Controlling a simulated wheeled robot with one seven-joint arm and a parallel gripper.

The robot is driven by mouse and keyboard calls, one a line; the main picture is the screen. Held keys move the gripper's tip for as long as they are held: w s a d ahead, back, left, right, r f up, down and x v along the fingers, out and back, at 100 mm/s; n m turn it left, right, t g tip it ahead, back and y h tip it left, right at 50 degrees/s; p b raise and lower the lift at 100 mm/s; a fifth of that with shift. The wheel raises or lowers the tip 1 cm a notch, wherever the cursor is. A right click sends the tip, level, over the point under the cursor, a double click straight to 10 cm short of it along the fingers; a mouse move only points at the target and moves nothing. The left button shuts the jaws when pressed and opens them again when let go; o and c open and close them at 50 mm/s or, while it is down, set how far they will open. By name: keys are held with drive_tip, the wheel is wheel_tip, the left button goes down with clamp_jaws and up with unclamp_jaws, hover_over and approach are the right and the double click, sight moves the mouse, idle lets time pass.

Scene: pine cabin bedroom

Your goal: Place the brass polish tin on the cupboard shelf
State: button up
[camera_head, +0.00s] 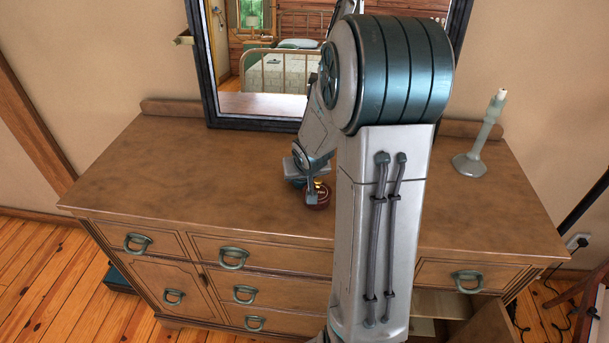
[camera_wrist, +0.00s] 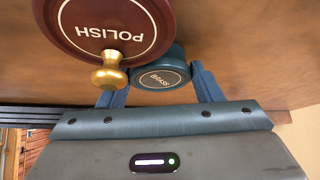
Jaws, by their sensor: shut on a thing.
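The brass polish tin shows in the wrist view as a teal round part lettered BRASS (camera_wrist: 164,78) against a larger dark red round part lettered POLISH (camera_wrist: 105,22) with a brass knob. I cannot tell whether the two are joined. My gripper (camera_wrist: 160,85) has its fingers on either side of the teal part and is shut on it. In the head view my gripper (camera_head: 307,190) is over the dresser top with the dark red part (camera_head: 318,196) below it. Whether it is lifted is unclear. The open cupboard (camera_head: 442,303) is low at the dresser's right, partly hidden by my arm.
The wooden dresser top (camera_head: 180,180) is largely clear. A pale candlestick (camera_head: 483,140) stands at its right end. A dark-framed mirror (camera_head: 207,75) stands at the back. The open cupboard door (camera_head: 492,326) sticks out in front at the lower right. The left door (camera_head: 165,290) is shut.

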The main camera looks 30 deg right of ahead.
drive_tip(key=shift+f, duration=0.2)
drive_tip(key=o, duration=1.1)
drive_tip(key=shift+r, duration=0.1)
